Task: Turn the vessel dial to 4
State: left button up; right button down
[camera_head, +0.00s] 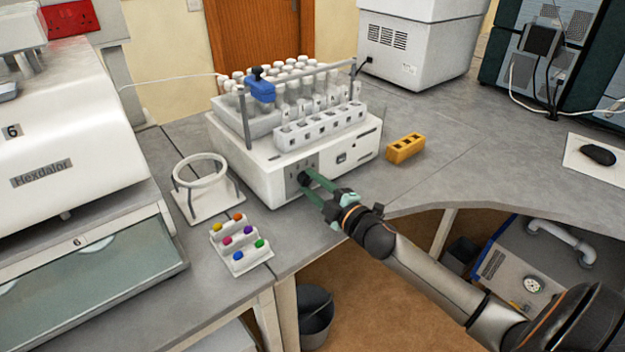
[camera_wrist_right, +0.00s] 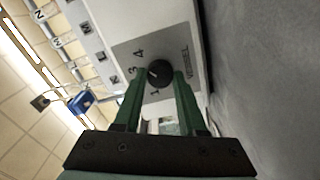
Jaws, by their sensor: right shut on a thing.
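The vessel dial (camera_wrist_right: 160,73) is a round black knob on a grey panel (camera_wrist_right: 124,52) on the front of a white machine (camera_head: 262,172). In the right wrist view the digits 3 and 4 show beside it, and a 1 shows lower down. A light mark on the knob points toward the 3 side, but its exact setting is hard to tell. In the head view the dial (camera_head: 304,179) is small and partly covered. My right gripper (camera_wrist_right: 160,80) has its green fingers on either side of the dial and is shut on it. My left gripper is not in view.
The machine carries racks of capped vessels and a blue clamp (camera_head: 261,90). A ring stand (camera_head: 201,172) and a tray of coloured pieces (camera_head: 240,245) stand to its left. A yellow block (camera_head: 405,149) lies to its right. The bench edge runs just in front.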

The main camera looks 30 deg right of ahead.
jog(key=shift+m, duration=0.7)
jog(key=shift+p, duration=0.35)
jog(key=shift+c, duration=2.3)
grip_release()
jog(key=s+d+b, duration=0.1)
jog(key=s, duration=1.1)
jog(key=shift+s, duration=0.25)
jog(key=shift+s, duration=0.1)
